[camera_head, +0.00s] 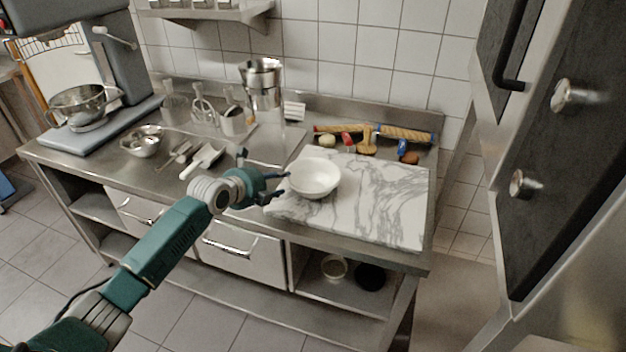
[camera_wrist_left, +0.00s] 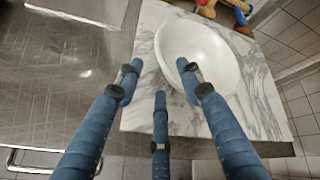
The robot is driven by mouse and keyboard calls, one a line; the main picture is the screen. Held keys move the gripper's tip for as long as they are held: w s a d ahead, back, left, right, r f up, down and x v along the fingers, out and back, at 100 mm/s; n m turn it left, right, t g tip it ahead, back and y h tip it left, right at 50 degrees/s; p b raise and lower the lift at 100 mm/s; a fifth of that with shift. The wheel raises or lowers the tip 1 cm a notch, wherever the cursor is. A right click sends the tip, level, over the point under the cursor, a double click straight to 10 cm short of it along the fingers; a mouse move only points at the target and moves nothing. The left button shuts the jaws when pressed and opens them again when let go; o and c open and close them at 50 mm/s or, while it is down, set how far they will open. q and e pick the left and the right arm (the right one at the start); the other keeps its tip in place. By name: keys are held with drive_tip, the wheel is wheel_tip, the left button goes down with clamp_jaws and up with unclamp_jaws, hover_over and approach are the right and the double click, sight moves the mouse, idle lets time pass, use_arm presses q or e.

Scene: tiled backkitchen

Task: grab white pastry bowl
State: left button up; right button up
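The white pastry bowl (camera_head: 314,177) stands upright on the left part of the marble slab (camera_head: 385,205) on the steel counter. My left gripper (camera_head: 279,186) is open just left of the bowl in the head view, its fingers pointing toward it. In the left wrist view the bowl (camera_wrist_left: 203,58) lies ahead and to the right. The right-hand blue finger of my left gripper (camera_wrist_left: 160,80) overlaps the bowl's near edge in that picture; I cannot tell whether it touches. The bowl looks empty. My right gripper is not in view.
Rolling pins (camera_head: 405,134) and small tools lie behind the slab. A mixer with a steel bowl (camera_head: 80,104) is far left. A dark door (camera_head: 560,130) stands close at right.

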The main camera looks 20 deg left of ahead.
use_arm(q)
drive_tip(key=shift+p+x, duration=0.3)
drive_tip(key=shift+x, duration=0.85)
drive_tip(key=shift+w+d+f, duration=0.2)
drive_tip(key=shift+w+f, duration=0.1)
drive_tip(key=shift+w, duration=0.25)
drive_tip(key=shift+c, duration=0.8)
clamp_jaws()
drive_tip(key=shift+r, duration=0.2)
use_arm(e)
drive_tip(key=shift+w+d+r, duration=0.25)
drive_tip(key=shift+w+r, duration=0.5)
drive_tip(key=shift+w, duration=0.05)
